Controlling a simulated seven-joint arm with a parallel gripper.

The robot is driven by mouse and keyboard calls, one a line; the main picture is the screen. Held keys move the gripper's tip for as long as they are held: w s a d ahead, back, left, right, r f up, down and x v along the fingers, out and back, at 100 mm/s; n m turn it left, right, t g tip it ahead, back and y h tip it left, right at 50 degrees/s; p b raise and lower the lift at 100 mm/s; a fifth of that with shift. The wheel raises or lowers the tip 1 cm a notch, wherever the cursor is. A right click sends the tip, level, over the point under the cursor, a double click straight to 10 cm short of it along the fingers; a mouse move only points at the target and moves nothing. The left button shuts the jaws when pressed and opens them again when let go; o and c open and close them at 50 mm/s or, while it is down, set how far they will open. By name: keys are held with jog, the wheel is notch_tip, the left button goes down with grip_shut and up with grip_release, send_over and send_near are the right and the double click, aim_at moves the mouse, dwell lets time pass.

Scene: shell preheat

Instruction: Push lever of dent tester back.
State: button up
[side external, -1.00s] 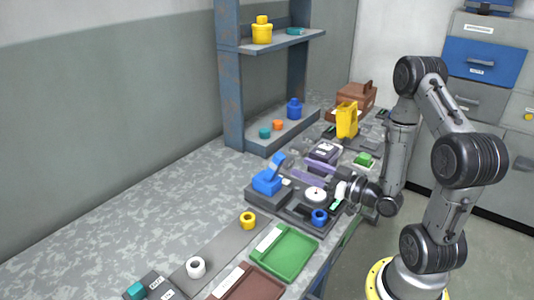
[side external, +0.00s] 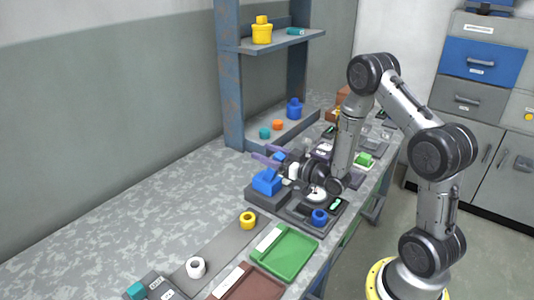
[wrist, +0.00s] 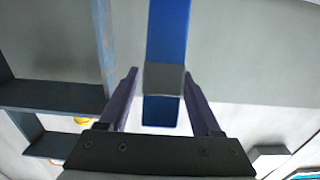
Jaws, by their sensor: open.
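The dent tester has a blue body (side external: 266,182) on a dark base near the middle of the bench. Its blue lever (side external: 280,157) rises from the body and is partly hidden by my gripper. My gripper (side external: 267,154) has reached over the tester, its purple fingers pointing left at lever height. In the wrist view, a blue bar with a grey band, the lever (wrist: 168,30), runs upright between the two spread fingers (wrist: 160,75). Whether either finger touches it, I cannot tell.
A white dial (side external: 317,194) and a blue ring (side external: 320,216) sit right of the tester. A green tray (side external: 289,256) and a yellow ring (side external: 247,220) lie in front. A shelf post (side external: 232,85) stands behind. The bench at left is clear.

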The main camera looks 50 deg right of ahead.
grip_shut()
dwell(0.3)
dwell(1.1)
